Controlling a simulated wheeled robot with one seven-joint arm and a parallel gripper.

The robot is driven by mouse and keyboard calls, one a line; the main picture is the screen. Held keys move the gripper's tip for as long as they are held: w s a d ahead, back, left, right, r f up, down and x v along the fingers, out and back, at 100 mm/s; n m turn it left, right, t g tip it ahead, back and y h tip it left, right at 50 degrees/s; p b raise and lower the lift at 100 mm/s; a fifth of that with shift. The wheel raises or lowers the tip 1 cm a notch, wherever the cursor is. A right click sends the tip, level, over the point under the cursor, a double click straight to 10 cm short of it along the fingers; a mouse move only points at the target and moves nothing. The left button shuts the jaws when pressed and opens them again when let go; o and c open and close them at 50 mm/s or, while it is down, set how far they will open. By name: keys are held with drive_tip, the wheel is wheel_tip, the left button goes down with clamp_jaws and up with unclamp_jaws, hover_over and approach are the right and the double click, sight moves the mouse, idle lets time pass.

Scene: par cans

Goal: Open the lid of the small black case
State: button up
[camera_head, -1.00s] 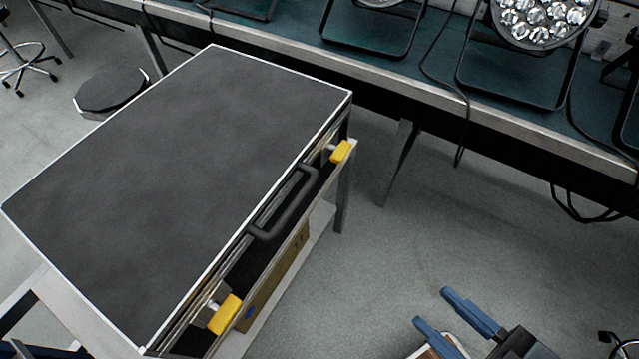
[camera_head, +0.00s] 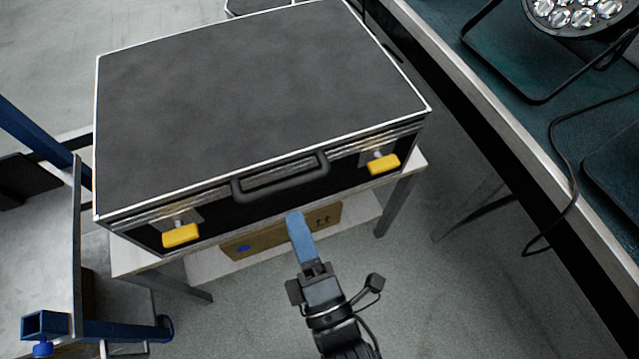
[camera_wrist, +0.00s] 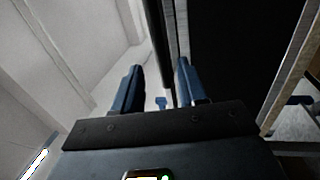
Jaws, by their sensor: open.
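The small black case (camera_head: 250,100) lies shut on a light-coloured stand, its lid edged in pale metal. Its front faces me, with a black handle (camera_head: 282,181) in the middle and yellow latches at the left (camera_head: 181,236) and right (camera_head: 384,164). My gripper (camera_head: 298,222) is in front of the case, just below the handle in the head view, and holds nothing. In the wrist view its two blue fingers (camera_wrist: 160,88) stand apart, with a dark bar, probably the handle, running up between them. I cannot tell whether the fingers touch the case.
The stand (camera_head: 355,215) has a cardboard box (camera_head: 245,245) on a lower level. A long green-topped bench (camera_head: 545,110) with lamps and hanging cables is at the right. A blue-framed cart (camera_head: 75,240) stands close at the left. Open floor lies in front.

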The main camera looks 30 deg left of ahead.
sight(282, 186)
drive_tip(key=shift+p+x, duration=0.45)
drive_tip(key=shift+x, duration=3.4)
drive_tip(key=shift+c, duration=0.4)
clamp_jaws()
